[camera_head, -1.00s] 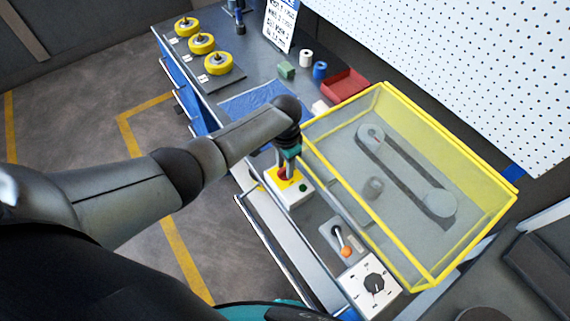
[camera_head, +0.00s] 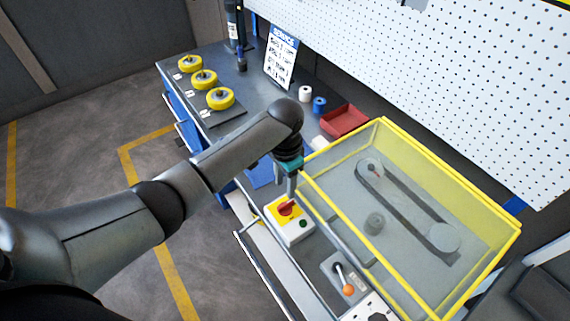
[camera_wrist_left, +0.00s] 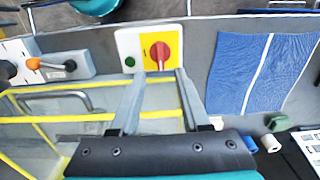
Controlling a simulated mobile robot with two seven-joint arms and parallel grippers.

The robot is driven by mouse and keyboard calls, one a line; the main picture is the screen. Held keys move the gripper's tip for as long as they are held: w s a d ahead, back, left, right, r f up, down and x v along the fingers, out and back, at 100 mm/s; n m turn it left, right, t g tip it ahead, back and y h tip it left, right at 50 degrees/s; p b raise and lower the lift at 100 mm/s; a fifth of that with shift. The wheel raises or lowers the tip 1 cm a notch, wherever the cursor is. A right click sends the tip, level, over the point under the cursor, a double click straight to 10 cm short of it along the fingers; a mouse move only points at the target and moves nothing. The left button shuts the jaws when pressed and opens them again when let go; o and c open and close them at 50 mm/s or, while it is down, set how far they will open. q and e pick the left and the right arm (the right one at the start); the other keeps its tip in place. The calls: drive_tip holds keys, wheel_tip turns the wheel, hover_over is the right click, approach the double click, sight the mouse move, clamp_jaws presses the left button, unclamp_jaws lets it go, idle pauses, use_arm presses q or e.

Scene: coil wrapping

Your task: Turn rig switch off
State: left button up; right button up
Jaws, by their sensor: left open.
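The rig switch is a red rotary knob (camera_head: 286,209) on a yellow plate, set in a white box (camera_head: 290,231) with a green button. In the left wrist view the red knob (camera_wrist_left: 160,54) shows whole, its grip in line with the fingers. My left gripper (camera_wrist_left: 161,74) is open and empty, its fingertips pointing at the knob, one on each side of it in the picture. In the head view my left gripper (camera_head: 291,190) hangs just above the knob and partly covers it. I cannot tell whether the fingers touch it. My right gripper is not in view.
A yellow-framed clear guard (camera_head: 470,265) covers a belt with pulleys, right of the switch. An orange-knobbed lever (camera_head: 347,288) and a dial (camera_head: 377,317) stand nearer. Yellow spools (camera_head: 220,98), a red tray (camera_head: 345,120) and a blue mat (camera_wrist_left: 262,72) lie on the bench.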

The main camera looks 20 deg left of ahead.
use_arm(q)
wheel_tip(320, 180, up, 7)
idle(0.3)
drive_tip(key=shift+f, duration=0.1)
